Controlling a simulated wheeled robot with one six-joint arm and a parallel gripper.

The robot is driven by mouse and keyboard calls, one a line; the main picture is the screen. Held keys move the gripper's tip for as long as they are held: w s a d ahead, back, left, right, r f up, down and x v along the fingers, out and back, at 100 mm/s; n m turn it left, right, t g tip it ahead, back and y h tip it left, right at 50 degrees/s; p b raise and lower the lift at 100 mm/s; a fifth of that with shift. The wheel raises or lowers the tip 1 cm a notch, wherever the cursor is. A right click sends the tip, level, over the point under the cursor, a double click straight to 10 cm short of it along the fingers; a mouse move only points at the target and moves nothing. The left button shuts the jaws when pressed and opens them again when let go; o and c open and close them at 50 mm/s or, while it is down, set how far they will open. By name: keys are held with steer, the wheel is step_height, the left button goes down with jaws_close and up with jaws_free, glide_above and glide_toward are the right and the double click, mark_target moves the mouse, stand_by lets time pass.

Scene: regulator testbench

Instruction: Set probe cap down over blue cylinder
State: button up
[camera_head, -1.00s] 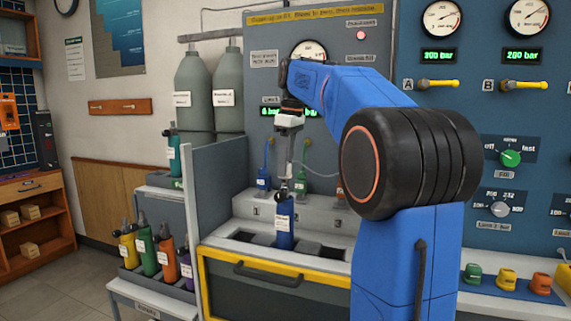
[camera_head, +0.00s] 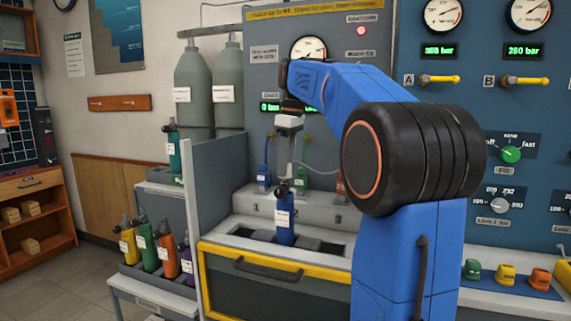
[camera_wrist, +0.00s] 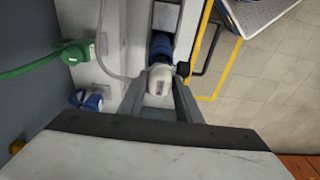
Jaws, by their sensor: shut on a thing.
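The blue cylinder (camera_head: 285,232) stands upright in a slot of the bench tray, with a white label and a dark top. My gripper (camera_wrist: 161,85) points down from above and is shut on the pale probe cap (camera_wrist: 160,79), which has a thin grey hose. In the head view my gripper (camera_head: 286,172) is right over the cylinder's top. In the wrist view part of the blue cylinder (camera_wrist: 161,43) shows just past the cap. The cap is small in the head view, and I cannot tell whether it touches the cylinder.
A grey panel (camera_head: 216,185) stands left of the tray, with several coloured cylinders on a cart beyond it. Blue and green hose connectors (camera_wrist: 88,101) (camera_wrist: 76,53) are behind the tray. A yellow-edged drawer front (camera_head: 262,262) is below. My arm hides the right side.

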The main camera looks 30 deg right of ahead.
steer(key=shift+f, duration=0.4)
steer(key=o, duration=1.2)
steer(key=shift+c, duration=0.2)
step_height(320, 180, up, 12)
steer(key=s, duration=0.1)
steer(key=shift+d, duration=0.45)
steer(key=shift+s+f, duration=0.1)
steer(key=s+a+f+m+t, duration=0.1)
steer(key=s+a+f+m, duration=0.1)
steer(key=s+a+f, duration=0.3)
steer(key=s+a+f+m+t, duration=0.1)
steer(key=s+a+f+m, duration=0.2)
steer(key=s+f, duration=1.1)
steer(key=s+a+f+m+t, duration=0.1)
steer(key=s+a+f, duration=0.7)
steer(key=f, duration=1.2)
steer(key=shift+s+a+f+m+t+h, duration=0.25)
steer(key=shift+s+a+m+t+h, duration=0.15)
steer(key=shift+s+m, duration=0.5)
